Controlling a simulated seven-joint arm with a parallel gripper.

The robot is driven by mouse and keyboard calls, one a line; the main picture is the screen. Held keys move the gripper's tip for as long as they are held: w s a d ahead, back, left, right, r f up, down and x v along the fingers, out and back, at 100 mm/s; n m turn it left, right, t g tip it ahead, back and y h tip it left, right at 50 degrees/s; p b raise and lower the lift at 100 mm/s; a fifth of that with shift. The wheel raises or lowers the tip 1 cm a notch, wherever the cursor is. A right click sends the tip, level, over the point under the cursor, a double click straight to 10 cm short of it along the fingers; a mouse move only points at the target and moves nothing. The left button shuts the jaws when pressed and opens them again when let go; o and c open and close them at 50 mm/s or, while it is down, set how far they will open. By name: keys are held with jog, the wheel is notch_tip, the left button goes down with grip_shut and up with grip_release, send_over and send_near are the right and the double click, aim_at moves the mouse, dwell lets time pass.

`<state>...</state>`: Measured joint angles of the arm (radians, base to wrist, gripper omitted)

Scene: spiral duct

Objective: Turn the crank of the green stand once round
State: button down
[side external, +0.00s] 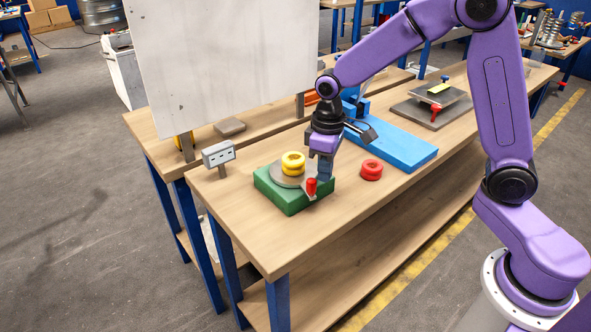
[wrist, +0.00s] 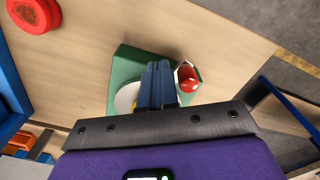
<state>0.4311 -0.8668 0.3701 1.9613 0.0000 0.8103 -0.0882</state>
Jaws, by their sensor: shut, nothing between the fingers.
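The green stand (side external: 292,203) sits on the near bench with a grey disc (side external: 278,180) on top. Yellow rings (side external: 293,162) are stacked on the disc. The crank's red knob (side external: 311,188) stands upright at the stand's right front corner. My gripper (side external: 323,179) is shut and empty, pointing down right beside the knob. In the wrist view, the closed fingers (wrist: 158,86) are over the green stand (wrist: 124,68), with the red knob (wrist: 187,78) just to their right. I cannot tell whether they touch it. The fingers hide part of the disc (wrist: 124,98).
Red rings (side external: 371,170) lie on the bench right of the stand. Behind them is a blue base (side external: 405,150). A small grey box on a post (side external: 218,153) stands to the left. A white panel (side external: 225,60) rises behind. The bench front is clear.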

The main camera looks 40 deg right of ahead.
aim_at(310, 181)
jog(key=shift+f, duration=1.1)
jog(key=shift+a, duration=1.1)
jog(key=shift+w+a, duration=0.15)
jog(key=shift+a, duration=0.75)
jog(key=shift+w+a, duration=0.25)
jog(key=shift+a, duration=0.2)
jog(key=shift+w+a, duration=0.2)
jog(key=shift+a, duration=0.25)
